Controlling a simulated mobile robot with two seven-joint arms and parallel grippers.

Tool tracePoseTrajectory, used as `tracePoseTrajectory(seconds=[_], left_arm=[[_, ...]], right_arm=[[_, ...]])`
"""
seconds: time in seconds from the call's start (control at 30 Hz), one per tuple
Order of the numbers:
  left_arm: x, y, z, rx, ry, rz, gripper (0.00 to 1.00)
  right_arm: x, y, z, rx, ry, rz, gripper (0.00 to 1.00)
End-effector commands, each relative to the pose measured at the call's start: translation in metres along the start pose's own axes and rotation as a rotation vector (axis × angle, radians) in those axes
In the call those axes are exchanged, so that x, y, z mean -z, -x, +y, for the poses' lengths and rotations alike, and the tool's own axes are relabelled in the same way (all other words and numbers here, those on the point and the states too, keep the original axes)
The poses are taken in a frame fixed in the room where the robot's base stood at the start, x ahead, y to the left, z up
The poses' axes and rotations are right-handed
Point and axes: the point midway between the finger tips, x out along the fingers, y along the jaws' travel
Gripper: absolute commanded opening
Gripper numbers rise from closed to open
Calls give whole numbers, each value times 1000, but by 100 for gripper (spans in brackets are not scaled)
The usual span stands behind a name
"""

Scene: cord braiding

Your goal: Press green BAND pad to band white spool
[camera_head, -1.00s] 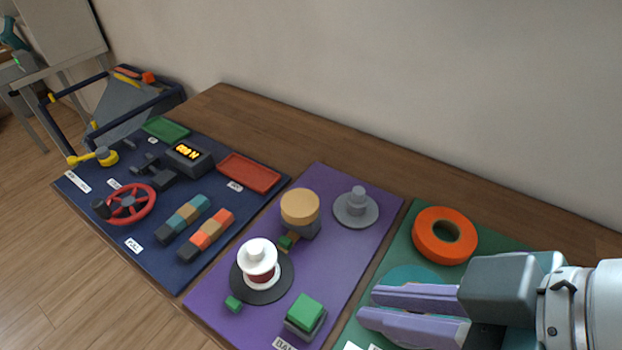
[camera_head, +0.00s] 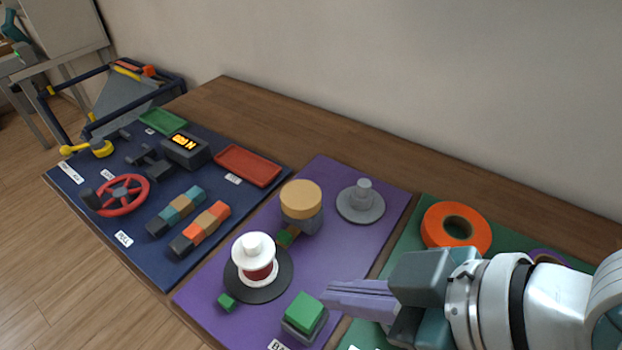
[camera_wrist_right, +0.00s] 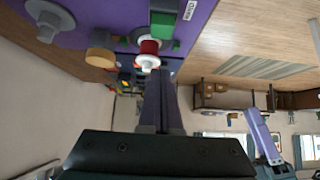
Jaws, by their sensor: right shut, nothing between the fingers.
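The green BAND pad (camera_head: 305,311) sits on a grey block at the front of the purple mat (camera_head: 320,235); its label is partly cut off. It also shows in the right wrist view (camera_wrist_right: 162,22). The white spool (camera_head: 253,246), with a dark red winding, stands upright on a black disc (camera_head: 281,283), left of the pad. My right gripper (camera_head: 325,293) is shut and empty, its fingertips close to the pad's right side; contact cannot be told. A purple finger of my left gripper (camera_wrist_right: 262,137) shows in the right wrist view; its jaw state is unclear.
A tan-topped post (camera_head: 301,200) and a grey spindle disc (camera_head: 361,203) stand behind the spool. A small green block (camera_head: 227,302) lies front left of it. An orange ring (camera_head: 456,228) lies on the green mat. A blue board with a red wheel (camera_head: 122,195) lies left.

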Motion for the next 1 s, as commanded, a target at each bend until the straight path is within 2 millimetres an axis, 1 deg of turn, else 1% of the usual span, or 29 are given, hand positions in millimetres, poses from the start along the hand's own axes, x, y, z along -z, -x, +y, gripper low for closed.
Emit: tracePoseTrajectory(seconds=[0.03, 0.2, 0.23, 0.3, 0.4, 0.6, 0.9, 1.0], left_arm=[[-2, -5, 0, 0, 0, 0, 50], [-4, -13, 1, -2, 3, 0, 50], [-4, -14, 2, -3, 3, 0, 50], [-6, -18, 2, -4, 5, 1, 50], [-6, -21, 3, -6, 7, 1, 50], [-7, -24, 4, -8, 9, 1, 50], [-7, -23, 4, -8, 9, 1, 50], [-9, -28, 4, -7, 8, 1, 50]], right_arm=[[-1, -14, 0, 0, -4, 2, 0], [-1, -50, 0, 0, -1, 1, 0], [-1, -56, -1, 2, -2, 0, 0], [-12, -63, 0, 1, -1, -3, 0], [-21, -71, 0, 0, -1, -2, 0], [-28, -78, 0, 0, 0, -1, 0], [-28, -78, 0, -1, 1, 0, 0], [-33, -82, 0, -1, 1, -1, 0]])
